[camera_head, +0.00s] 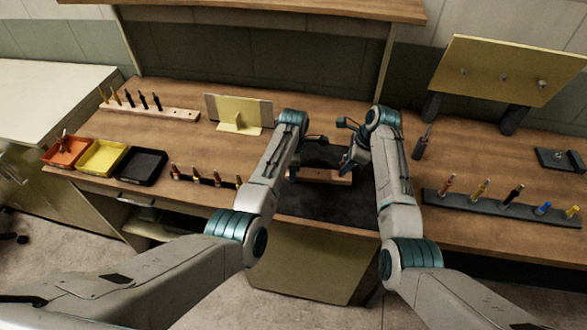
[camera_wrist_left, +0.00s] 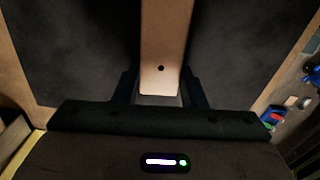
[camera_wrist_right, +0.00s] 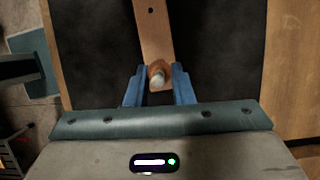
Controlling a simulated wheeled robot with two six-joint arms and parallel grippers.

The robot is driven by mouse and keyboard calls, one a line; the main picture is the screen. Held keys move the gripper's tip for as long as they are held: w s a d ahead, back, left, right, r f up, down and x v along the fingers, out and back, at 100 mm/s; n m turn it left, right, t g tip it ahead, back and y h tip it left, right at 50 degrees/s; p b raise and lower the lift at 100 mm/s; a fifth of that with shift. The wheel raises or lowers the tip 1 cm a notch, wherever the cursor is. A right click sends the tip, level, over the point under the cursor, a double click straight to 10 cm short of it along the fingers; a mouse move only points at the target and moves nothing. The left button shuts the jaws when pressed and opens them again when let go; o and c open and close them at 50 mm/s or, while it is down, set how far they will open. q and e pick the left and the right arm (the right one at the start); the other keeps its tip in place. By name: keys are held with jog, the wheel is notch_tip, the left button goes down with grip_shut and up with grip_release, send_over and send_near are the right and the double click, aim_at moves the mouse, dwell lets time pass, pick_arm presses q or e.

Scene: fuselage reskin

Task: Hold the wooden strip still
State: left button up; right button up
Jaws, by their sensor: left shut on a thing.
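The wooden strip (camera_head: 325,177) lies across the dark mat (camera_head: 330,207) at the middle of the bench. My left gripper (camera_head: 294,174) is at the strip's left end. In the left wrist view, its dark fingers (camera_wrist_left: 160,92) are shut on the strip (camera_wrist_left: 165,45), which has a small dark hole near this end. My right gripper (camera_head: 347,167) is at the strip's right end. In the right wrist view, its blue fingers (camera_wrist_right: 159,84) are shut on a copper-coloured fastener (camera_wrist_right: 158,72) with a pale tip, over the strip's end. Whether the fastener sits in a hole is hidden.
Orange (camera_head: 65,152), yellow (camera_head: 100,157) and black (camera_head: 142,166) trays stand at the left. A dark rack (camera_head: 500,207) with several upright tools is at the right. A tilted yellow panel (camera_head: 505,70) stands behind it. My forearms hide part of the bench.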

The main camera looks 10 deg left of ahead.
grip_shut()
jog(key=shift+r, duration=1.2)
jog(key=shift+r, duration=1.35)
pick_arm(q)
jog(key=o, duration=1.1)
jog(key=shift+r, duration=0.15)
